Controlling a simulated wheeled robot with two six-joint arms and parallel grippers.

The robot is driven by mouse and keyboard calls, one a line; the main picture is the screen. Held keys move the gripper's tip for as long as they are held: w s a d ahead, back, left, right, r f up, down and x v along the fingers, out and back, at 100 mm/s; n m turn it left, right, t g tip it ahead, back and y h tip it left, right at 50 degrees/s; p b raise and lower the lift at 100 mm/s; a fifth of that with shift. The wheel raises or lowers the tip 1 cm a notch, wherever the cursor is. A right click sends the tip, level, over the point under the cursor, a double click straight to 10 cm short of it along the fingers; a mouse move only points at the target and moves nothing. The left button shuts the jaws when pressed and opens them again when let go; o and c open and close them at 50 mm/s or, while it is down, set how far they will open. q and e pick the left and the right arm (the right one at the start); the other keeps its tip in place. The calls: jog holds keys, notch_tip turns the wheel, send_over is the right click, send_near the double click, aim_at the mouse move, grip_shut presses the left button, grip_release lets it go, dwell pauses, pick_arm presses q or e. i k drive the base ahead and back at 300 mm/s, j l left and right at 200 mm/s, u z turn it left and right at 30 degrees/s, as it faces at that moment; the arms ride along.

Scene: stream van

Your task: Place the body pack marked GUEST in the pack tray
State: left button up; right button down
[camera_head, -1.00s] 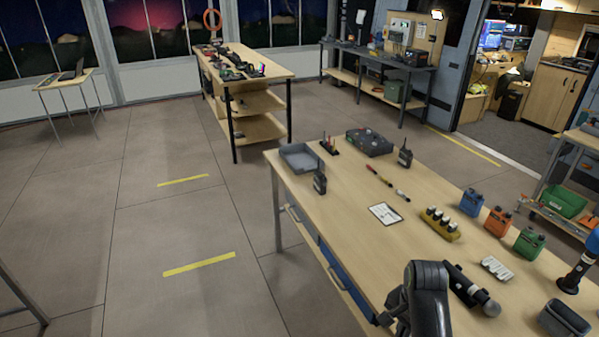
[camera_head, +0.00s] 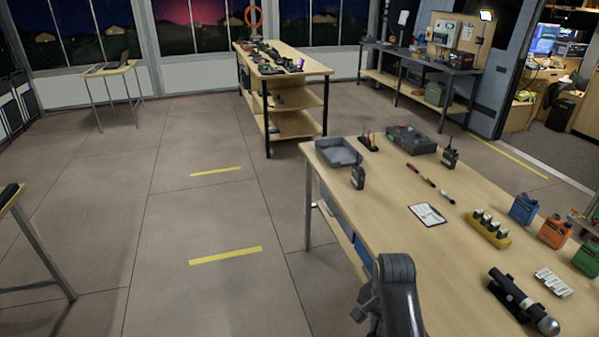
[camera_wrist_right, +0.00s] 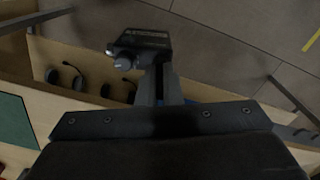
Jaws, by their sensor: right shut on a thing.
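My right gripper (camera_wrist_right: 152,68) is shut on a small dark device (camera_wrist_right: 140,42) with a light knob, held at its fingertips in the right wrist view; no mark on it is readable. In the head view my right arm rises at the bottom beside the near table's left edge, and the held device cannot be made out there. A grey open tray (camera_head: 338,151), which looks like the pack tray, sits at that table's far left corner and appears empty. Two dark packs with antennas stand upright, one (camera_head: 357,177) by the tray and one (camera_head: 449,157) farther right; their marks are unreadable. My left gripper is out of view.
The near table (camera_head: 385,212) also carries a dark case (camera_head: 411,139), a clipboard (camera_head: 427,214), a yellow holder (camera_head: 489,229), a microphone (camera_head: 524,301) and coloured containers on the right. Headsets (camera_wrist_right: 72,78) lie in a compartment below. The floor left of the table is clear.

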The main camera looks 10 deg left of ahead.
aim_at(338, 155)
jog(key=i+u, duration=0.35)
jog(key=i, duration=0.3)
jog(key=i+l+u, duration=0.2)
jog(key=i+u, duration=0.15)
jog(key=i, duration=0.3)
